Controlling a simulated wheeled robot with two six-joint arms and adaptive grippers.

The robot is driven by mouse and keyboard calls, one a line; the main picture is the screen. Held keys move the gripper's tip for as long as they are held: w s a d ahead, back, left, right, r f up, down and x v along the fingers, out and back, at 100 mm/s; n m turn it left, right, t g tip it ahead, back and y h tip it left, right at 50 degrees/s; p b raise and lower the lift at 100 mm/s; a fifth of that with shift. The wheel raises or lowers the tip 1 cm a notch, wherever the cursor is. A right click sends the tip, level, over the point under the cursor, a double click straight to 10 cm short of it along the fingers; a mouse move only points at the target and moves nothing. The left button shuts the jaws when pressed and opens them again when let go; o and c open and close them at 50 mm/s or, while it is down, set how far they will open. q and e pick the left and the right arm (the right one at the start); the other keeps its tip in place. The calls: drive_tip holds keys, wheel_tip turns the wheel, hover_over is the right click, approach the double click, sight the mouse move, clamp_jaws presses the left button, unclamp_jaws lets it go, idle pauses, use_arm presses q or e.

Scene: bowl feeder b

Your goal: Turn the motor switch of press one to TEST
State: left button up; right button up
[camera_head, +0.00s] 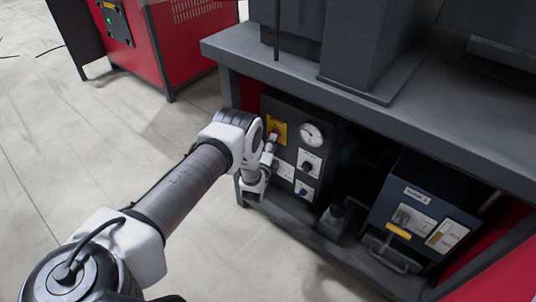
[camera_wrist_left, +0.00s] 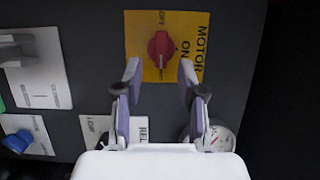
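The motor switch is a red knob (camera_wrist_left: 160,48) on a yellow plate (camera_wrist_left: 136,24) marked MOTOR, ON and OFF. In the wrist view its long axis runs up and down the picture; I cannot read a TEST mark. In the head view the yellow plate (camera_head: 281,127) is at the upper left of the dark control panel, and my gripper partly covers it. My left gripper (camera_wrist_left: 160,68) is open, its two fingers apart on either side of the lower end of the knob. I cannot tell whether they touch it. My right gripper is not in view.
A round gauge (camera_head: 312,133) and other switch plates (camera_head: 309,162) sit close by on the panel. The grey bench top (camera_head: 400,118) overhangs it. A dark blue unit (camera_head: 415,213) stands on the lower shelf at right. Open floor (camera_head: 60,150) lies at left.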

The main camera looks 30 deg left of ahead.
use_arm(q)
drive_tip(key=v, duration=0.9)
drive_tip(key=shift+w, duration=0.1)
